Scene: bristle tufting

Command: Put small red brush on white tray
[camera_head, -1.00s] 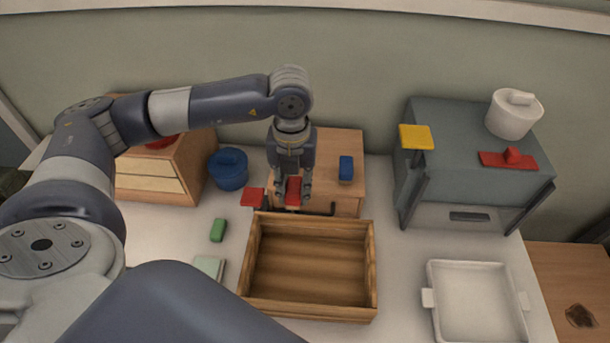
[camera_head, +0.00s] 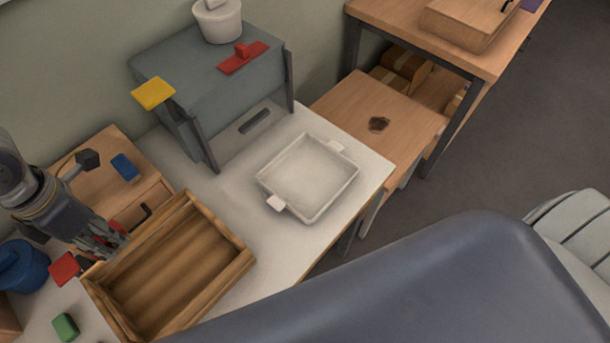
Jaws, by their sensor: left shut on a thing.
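The white tray (camera_head: 265,184) stands on the white table right of the middle, empty, with a handle tab at each of two ends. My right gripper is not in view.
The open wooden crate (camera_head: 222,228) lies between my left gripper and the tray. A blue block (camera_head: 125,168) lies on the small wooden cabinet.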

